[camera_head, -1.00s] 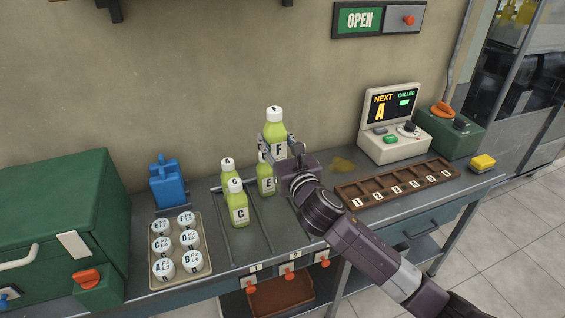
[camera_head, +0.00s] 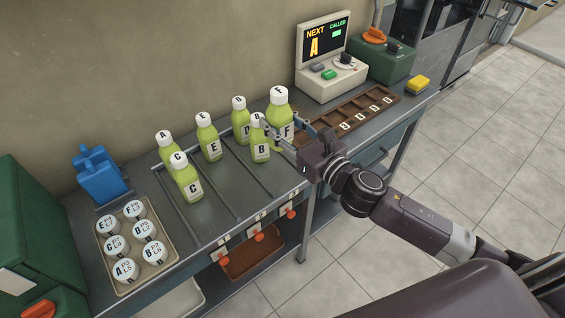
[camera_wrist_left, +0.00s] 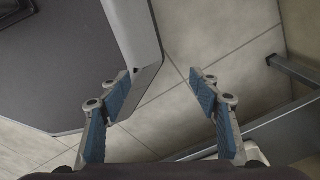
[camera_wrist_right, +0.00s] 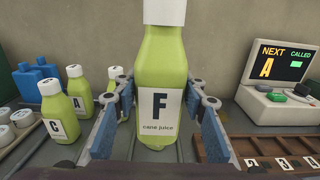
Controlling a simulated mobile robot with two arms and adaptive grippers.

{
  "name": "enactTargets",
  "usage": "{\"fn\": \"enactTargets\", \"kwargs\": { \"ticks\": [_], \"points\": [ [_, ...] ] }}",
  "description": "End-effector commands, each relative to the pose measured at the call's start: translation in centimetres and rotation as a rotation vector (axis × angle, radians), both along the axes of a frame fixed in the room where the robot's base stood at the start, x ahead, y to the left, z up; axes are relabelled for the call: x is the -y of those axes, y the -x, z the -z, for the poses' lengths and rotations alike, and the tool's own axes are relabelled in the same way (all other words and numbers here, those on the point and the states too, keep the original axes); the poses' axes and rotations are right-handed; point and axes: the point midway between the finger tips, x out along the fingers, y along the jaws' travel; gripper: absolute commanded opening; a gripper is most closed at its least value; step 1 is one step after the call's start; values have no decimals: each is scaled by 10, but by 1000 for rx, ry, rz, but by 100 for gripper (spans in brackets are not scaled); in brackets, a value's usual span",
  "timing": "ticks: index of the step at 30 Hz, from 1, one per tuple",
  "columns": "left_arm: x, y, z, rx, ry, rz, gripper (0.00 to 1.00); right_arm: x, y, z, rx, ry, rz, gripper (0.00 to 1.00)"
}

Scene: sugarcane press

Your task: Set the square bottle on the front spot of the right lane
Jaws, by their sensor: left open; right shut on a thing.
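My right gripper (camera_head: 283,130) is shut on the square bottle (camera_head: 280,103), a white-capped green juice bottle labelled F. In the right wrist view the bottle (camera_wrist_right: 160,60) is upright between the two fingers, and its base seems clear of the counter. In the head view it is beside bottle B (camera_head: 260,150) and overlaps it. Bottle B and bottle D (camera_head: 240,103) stand in the right lane. The front spot of that lane, toward the counter's front edge, looks bare. My left gripper (camera_wrist_left: 160,80) is open and empty above the floor, outside the head view.
Bottle E (camera_head: 208,145) stands in the middle lane, bottles A (camera_head: 164,138) and C (camera_head: 187,185) in the left lane. Thin rails divide the lanes. A tray of lettered caps (camera_head: 165,268) lies left. A numbered wooden rack (camera_head: 385,97) and a display reading A (camera_head: 325,45) are right.

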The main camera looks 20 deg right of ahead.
Motion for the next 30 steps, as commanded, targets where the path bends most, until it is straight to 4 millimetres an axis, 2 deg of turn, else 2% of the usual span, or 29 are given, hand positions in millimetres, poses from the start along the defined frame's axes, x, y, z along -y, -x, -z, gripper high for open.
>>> {"fn": "enactTargets", "kwargs": {
  "ticks": [1, 3, 9, 13, 16, 22, 30],
  "points": [
    [3, 6, 8, -8, 3, 0, 57, 0, 0, 18, -2, -6, 4, 4],
    [6, 9, 13, -11, 6, 0, 57, 0, 0, 37, -2, -7, 4, 4],
    [7, -4, 23, 7, 9, 2, 57, 0, 0, 80, 1, -4, 2, 4],
    [7, -22, 23, 34, 10, 2, 57, 0, -1, 92, 4, -1, 2, 4],
    [6, -28, 25, 43, 9, 3, 57, 0, -1, 100, 3, -1, 2, 4],
    [4, -21, 33, 32, 6, 2, 57, 0, -1, 128, 2, -3, 3, 4],
    [1, -10, 34, 16, 2, 1, 57, 0, -1, 132, 5, 1, 0, 4]
  ]
}}
